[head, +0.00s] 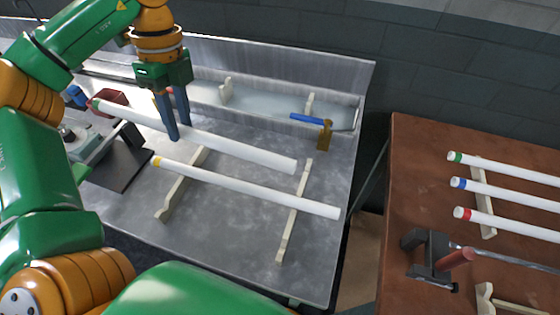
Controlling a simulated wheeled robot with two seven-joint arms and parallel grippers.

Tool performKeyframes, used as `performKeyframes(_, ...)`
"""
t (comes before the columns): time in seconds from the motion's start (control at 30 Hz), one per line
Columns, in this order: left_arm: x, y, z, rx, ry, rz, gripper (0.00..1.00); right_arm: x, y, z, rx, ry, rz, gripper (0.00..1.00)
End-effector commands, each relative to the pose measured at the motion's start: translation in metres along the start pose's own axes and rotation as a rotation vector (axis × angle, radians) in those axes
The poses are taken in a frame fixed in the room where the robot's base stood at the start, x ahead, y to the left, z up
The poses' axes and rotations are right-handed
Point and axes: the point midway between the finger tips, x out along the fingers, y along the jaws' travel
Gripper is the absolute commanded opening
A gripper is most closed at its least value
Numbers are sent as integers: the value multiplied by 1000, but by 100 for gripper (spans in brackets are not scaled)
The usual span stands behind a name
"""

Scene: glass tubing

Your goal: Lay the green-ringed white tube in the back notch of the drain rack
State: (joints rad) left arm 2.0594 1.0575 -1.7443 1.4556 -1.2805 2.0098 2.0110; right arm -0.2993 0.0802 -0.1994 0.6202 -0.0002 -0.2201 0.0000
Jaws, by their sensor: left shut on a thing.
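A white tube (235,147) with a green ring at its left end is held by my left gripper (176,130). Its blue fingers are shut around the tube left of its middle. The tube slants from the back left to the front right over the back of the drain rack, two cream notched rails (289,225). Its right end is near the right rail's back end; I cannot tell whether it touches the rails. A yellow-ringed white tube (250,190) lies across both rails in front of it. My right gripper is not in view.
A dark red container (106,101) and a dark device stand at the left. The brown table (410,190) at right holds green-, blue- and red-ringed tubes and a dark clamp-like device (430,262).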

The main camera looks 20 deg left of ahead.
Motion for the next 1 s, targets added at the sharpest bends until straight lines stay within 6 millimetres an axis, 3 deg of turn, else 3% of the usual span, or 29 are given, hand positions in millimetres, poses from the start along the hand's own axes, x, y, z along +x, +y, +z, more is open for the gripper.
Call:
performKeyframes(0.13,6,-9,-6,-53,8,1,0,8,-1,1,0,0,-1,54)
performKeyframes(0.37,26,-58,-52,-50,11,5,0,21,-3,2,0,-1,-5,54)
performKeyframes(0.6,59,-98,-86,-50,8,6,0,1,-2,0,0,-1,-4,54)
performKeyframes(0.8,81,-116,-98,-51,8,4,0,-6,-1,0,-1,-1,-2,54)
performKeyframes(1.0,110,-121,-96,-50,8,0,0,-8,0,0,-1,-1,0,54)
